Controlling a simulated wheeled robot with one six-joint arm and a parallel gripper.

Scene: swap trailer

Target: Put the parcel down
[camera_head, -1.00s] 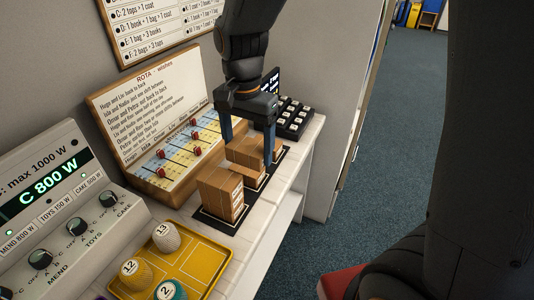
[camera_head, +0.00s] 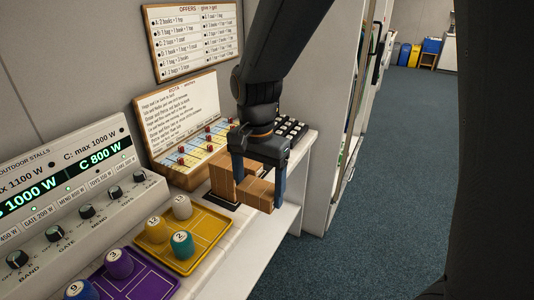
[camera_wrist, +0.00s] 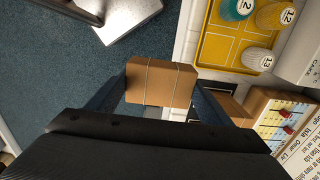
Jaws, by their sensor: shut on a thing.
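My gripper (camera_head: 259,182) is shut on a brown parcel (camera_head: 257,194) with pale straps. The parcel is held in front of the shelf's right edge, and the wrist view shows it (camera_wrist: 161,82) between the two fingers with blue floor behind it. Another brown parcel (camera_head: 221,178) stands on the black mat (camera_head: 222,200) on the shelf, just behind and left of the held one. The mat is mostly hidden by the parcels and my gripper.
The rota box (camera_head: 183,163), a dark keypad (camera_head: 291,130) and a dial panel (camera_head: 80,190) stand along the wall. Blue floor (camera_head: 390,180) is clear at right.

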